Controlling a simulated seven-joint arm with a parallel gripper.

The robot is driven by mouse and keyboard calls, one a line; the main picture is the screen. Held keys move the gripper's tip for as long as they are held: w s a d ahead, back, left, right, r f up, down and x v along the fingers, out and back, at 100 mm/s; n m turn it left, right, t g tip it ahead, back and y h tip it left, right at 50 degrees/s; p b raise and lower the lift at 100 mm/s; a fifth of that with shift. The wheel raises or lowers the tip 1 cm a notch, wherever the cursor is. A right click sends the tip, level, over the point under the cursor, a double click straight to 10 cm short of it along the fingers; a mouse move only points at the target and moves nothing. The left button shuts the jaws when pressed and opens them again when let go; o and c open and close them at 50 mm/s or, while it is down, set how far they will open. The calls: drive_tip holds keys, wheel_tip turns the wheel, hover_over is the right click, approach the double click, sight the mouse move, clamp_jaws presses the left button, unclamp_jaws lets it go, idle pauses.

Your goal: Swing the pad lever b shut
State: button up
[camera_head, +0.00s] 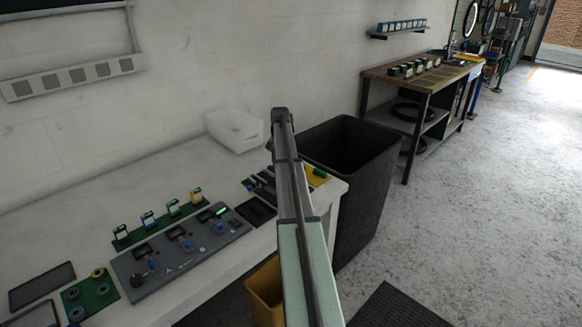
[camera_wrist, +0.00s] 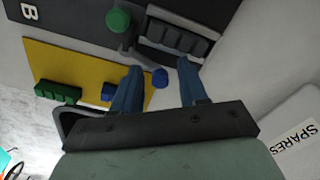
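In the wrist view, a dark plate marked "B" (camera_wrist: 75,17) lies at the top. On it are a green round knob (camera_wrist: 118,21) with a grey stem and a dark ribbed block (camera_wrist: 177,38). A small blue knob (camera_wrist: 160,78) shows between the fingers of my gripper (camera_wrist: 160,67). I cannot tell which knob belongs to pad lever b, nor how far it is swung. My gripper is open, its two blue fingers apart on either side of the blue knob, with no clear contact. In the head view my arm hides the gripper and much of the B plate.
A yellow mat (camera_wrist: 60,65) with a green block (camera_wrist: 57,92) lies beside the plate. A white box labelled SPARES (camera_wrist: 290,140) is close at the right. In the head view, a grey panel (camera_head: 215,245) is on the bench and a black bin (camera_head: 365,180) stands at its end.

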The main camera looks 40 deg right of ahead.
drive_tip(key=shift+r, duration=3.75)
